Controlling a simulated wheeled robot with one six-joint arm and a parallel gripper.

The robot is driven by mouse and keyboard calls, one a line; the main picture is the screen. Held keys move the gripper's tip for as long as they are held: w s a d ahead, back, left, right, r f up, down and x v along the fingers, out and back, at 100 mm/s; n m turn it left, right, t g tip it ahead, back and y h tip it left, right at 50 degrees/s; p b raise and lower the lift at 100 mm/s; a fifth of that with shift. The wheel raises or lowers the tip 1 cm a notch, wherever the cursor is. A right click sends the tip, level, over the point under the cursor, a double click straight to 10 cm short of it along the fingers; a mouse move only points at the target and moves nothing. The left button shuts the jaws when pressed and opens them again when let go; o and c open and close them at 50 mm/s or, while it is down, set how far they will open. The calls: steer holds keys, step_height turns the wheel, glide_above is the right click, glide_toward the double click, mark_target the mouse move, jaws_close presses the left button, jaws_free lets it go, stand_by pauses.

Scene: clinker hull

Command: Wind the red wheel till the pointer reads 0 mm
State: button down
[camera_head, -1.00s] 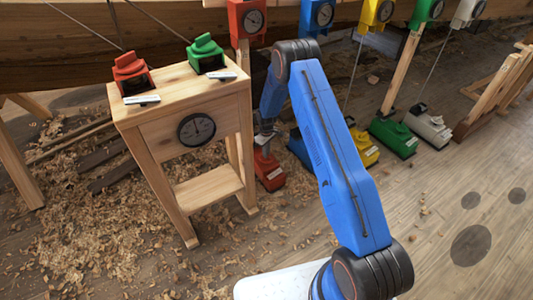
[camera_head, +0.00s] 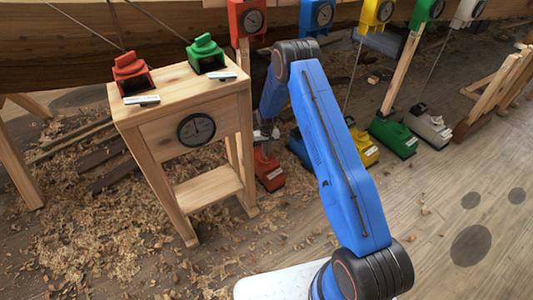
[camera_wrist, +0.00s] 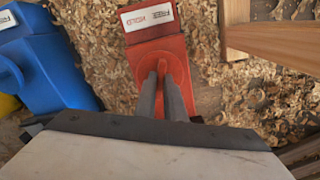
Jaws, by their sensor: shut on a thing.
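The red winch box (camera_head: 269,174) stands on the floor right of the wooden stand, and it fills the upper middle of the wrist view (camera_wrist: 157,51). Its red wheel (camera_wrist: 175,58) is a round disc with a raised grip. My gripper (camera_wrist: 163,72) is shut on that grip, its two fingers close together. In the head view my gripper (camera_head: 266,132) is small and partly hidden by my arm. The red gauge (camera_head: 236,22) hangs above on a post. Its dial faces me, but the pointer is too small to read. The box label shows "FREE" and "HOLD".
A blue winch box (camera_wrist: 45,62) stands close beside the red one. Yellow, green (camera_head: 393,135) and white boxes (camera_head: 428,126) follow to the right. The wooden stand (camera_head: 186,95) holds a red block, a green block and a black dial. Shavings cover the floor; the right floor is clearer.

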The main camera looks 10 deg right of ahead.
steer(key=shift+m, duration=0.3)
steer(key=c, duration=1.8)
jaws_free()
steer(key=shift+c, duration=0.2)
step_height(320, 180, up, 18)
steer(key=shift+f, duration=0.25)
